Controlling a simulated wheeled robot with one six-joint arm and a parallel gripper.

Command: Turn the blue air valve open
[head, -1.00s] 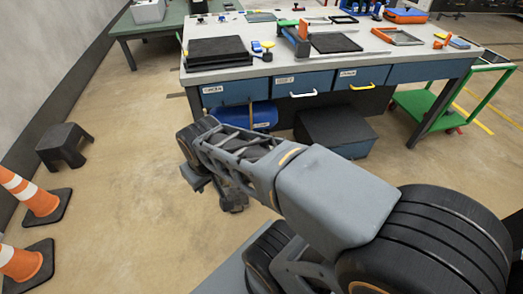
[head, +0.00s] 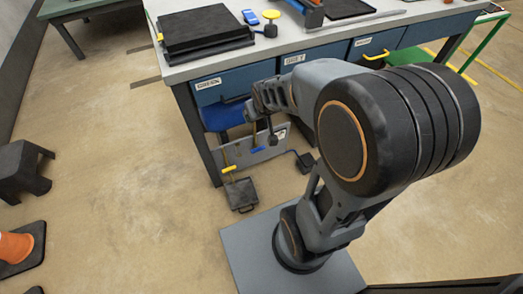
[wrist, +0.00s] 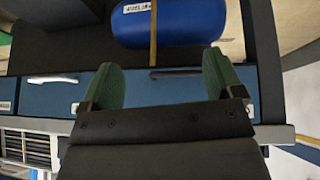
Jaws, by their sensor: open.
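A small blue handle (head: 258,149), which looks like the blue air valve, shows low in front of a pale panel under the workbench. Its exact turn is too small to tell. In the wrist view the tank (wrist: 190,25) has a white label and a tan pipe in front. My gripper (wrist: 163,72) is open and empty, its two green fingers apart before the drawer fronts. No valve handle is clear between the fingers. In the head view my arm reaches toward the bench front.
A yellow handle (head: 229,168) and a small dark tray-like base (head: 241,194) stand near the panel. The workbench (head: 185,72) has drawers with handles and a black slab (head: 205,27) on top. A black stool (head: 22,168) and an orange cone (head: 15,247) stand left. Floor between is clear.

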